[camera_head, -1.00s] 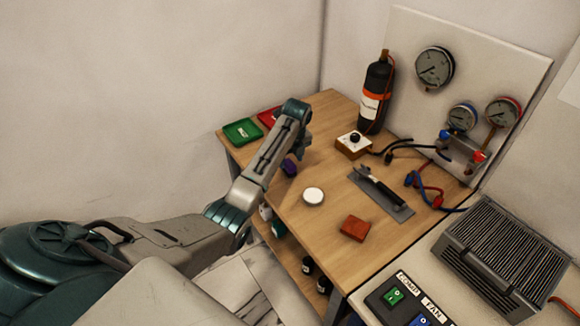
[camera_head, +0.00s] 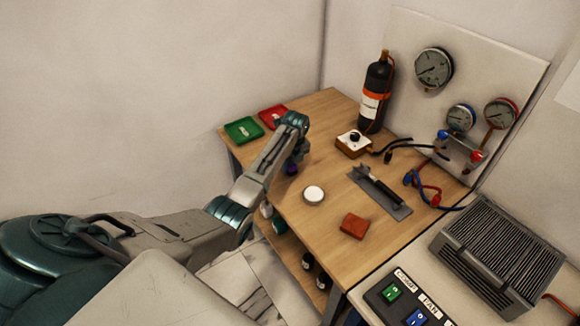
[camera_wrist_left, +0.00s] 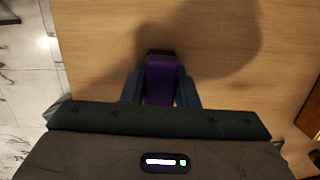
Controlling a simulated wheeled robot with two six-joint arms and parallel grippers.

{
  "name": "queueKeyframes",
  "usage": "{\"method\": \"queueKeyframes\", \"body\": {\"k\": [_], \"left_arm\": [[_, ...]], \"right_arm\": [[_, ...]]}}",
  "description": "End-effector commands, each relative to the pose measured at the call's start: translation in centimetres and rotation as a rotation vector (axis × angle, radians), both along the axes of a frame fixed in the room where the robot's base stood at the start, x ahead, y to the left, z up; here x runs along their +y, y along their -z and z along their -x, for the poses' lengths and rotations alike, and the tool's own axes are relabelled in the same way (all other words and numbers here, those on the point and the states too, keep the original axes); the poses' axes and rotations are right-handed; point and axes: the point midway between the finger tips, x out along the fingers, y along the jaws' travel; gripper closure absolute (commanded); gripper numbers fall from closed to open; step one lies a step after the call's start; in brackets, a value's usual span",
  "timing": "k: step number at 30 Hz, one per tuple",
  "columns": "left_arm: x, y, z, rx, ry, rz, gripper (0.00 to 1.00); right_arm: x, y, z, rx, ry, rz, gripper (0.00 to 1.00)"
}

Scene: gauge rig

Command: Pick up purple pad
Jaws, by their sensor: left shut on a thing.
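The purple pad (camera_wrist_left: 161,80) shows in the left wrist view between the two fingers of my left gripper (camera_wrist_left: 161,90). The fingers are shut on it. In the head view my left gripper (camera_head: 292,168) points down over the left part of the wooden table, and only a small dark purple bit of the pad shows by its fingertips. I cannot tell whether the pad touches the table. My right gripper is not in view.
A white round puck (camera_head: 313,195) and a red-brown block (camera_head: 354,225) lie right of the gripper. Green (camera_head: 243,130) and red (camera_head: 272,117) trays are at the back left. A black bottle (camera_head: 375,92), a grey tool plate (camera_head: 380,192) and a knob box (camera_head: 354,144) stand farther right.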

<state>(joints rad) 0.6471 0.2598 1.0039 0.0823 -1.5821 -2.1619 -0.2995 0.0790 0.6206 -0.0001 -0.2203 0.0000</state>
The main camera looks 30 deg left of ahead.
Motion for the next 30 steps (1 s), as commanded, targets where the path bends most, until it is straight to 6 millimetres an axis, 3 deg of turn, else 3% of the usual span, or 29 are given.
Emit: {"method": "queueKeyframes", "body": {"k": [8,15,30], "left_arm": [[0.0,-0.5,-0.1,-0.001,0.0,0.0,0.96],[0.0,-3.5,-0.1,-0.005,0.001,-0.002,0.96],[-7.8,-4.4,8.4,-0.002,0.002,0.002,0.96]], "right_arm": [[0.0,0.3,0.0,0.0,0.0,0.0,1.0],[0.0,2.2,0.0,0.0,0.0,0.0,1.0],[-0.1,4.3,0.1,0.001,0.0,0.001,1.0]]}}
